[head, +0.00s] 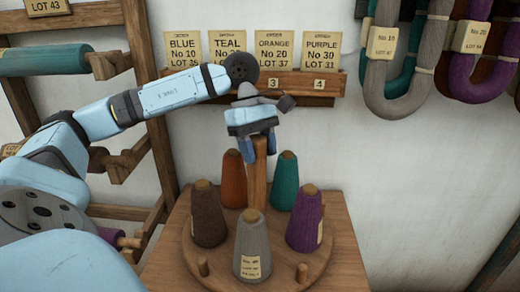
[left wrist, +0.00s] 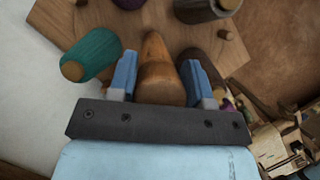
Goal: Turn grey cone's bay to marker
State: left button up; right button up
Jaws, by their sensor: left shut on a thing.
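The grey cone (head: 252,246) stands upright at the front of a round wooden turntable (head: 215,262), with a small label facing me. A wooden post (head: 257,180) rises from the turntable's middle. My left gripper (head: 259,146) is above the turntable with its fingers around the top of this post, shut on it. In the left wrist view the post (left wrist: 160,80) sits between the two blue fingers. I cannot make out a bay marker. My right gripper is not in view.
Around the post also stand a brown cone (head: 208,215), an orange cone (head: 233,180), a teal cone (head: 285,182) and a purple cone (head: 305,220). Short pegs (head: 203,268) rise near the turntable's edge. Colour cards (head: 183,50) and yarn hanks (head: 405,65) hang on the wall behind.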

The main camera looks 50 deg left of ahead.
pick_arm(q)
jog(key=o, duration=1.3)
jog(key=shift+r, duration=0.1)
jog(key=v, duration=0.7)
jog(key=shift+a+r, duration=0.15)
